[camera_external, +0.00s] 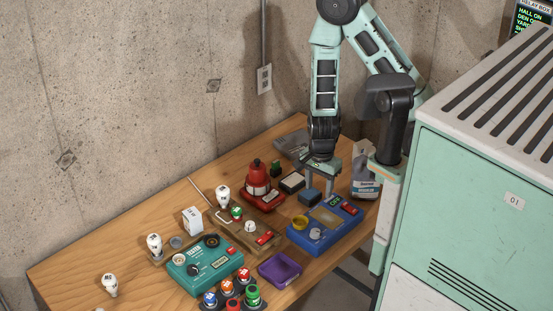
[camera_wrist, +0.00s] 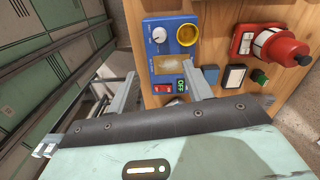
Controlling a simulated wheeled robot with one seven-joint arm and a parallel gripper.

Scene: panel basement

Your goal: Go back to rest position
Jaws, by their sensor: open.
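My gripper (camera_external: 319,184) hangs from my mint-green arm, pointing down over the right part of the wooden table. Its fingers are apart with nothing between them in the wrist view (camera_wrist: 165,92). A blue box (camera_external: 325,228) with a yellow ring, a knob, a red switch and a green "OFF" label is just below and beside the fingers. It also shows at the top middle of the wrist view (camera_wrist: 170,38). I cannot tell whether a finger touches it. A small dark blue block (camera_external: 310,196) is close to the fingers.
A red device (camera_external: 259,188), teal box (camera_external: 205,268), purple tray (camera_external: 280,270), wooden board (camera_external: 245,228) and several white bulbs (camera_external: 223,196) crowd the table. A grey pouch (camera_external: 365,183) stands near my arm. A concrete wall (camera_external: 140,90) is behind; a mint cabinet (camera_external: 480,170) is at right.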

